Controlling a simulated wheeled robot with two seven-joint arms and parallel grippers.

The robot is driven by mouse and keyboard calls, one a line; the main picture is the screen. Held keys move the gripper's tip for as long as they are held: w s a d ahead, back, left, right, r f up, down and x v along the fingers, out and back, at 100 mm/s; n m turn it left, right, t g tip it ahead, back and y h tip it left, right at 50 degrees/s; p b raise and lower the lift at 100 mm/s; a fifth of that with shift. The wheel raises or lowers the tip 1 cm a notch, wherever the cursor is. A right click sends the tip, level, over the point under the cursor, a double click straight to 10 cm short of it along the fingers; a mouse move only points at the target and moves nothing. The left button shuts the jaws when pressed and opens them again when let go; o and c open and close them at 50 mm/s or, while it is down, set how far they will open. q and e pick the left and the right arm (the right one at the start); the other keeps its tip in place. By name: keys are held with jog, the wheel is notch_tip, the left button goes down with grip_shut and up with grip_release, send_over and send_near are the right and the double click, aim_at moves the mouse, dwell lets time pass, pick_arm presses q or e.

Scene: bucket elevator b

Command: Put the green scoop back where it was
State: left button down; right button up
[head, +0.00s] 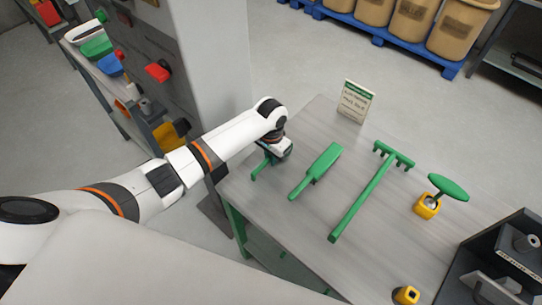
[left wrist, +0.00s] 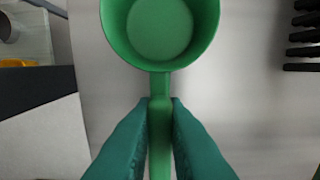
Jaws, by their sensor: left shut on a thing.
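The green scoop has a round cup (left wrist: 160,28) and a straight handle (left wrist: 160,135) in the left wrist view. My left gripper (left wrist: 160,108) is shut on the handle, one dark green finger on each side. In the head view my left gripper (head: 277,153) is over the left part of the grey table (head: 290,220), near its edge. A green length of the scoop (head: 261,171) shows beside it; the rest is hidden by the gripper. I cannot tell whether the scoop touches the table. My right gripper is not in view.
A green brush-like tool (head: 318,168) lies right of the gripper, then a green rake (head: 362,197) and a green disc-topped tool (head: 448,187) at a yellow block (head: 427,207). A small sign (head: 355,101) stands at the back. A dark machine (head: 510,260) occupies the right.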

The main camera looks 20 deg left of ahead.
pick_arm(q)
jog(key=shift+f, duration=0.6)
jog(key=c, duration=1.4)
grip_release()
jog(key=shift+o, duration=0.2)
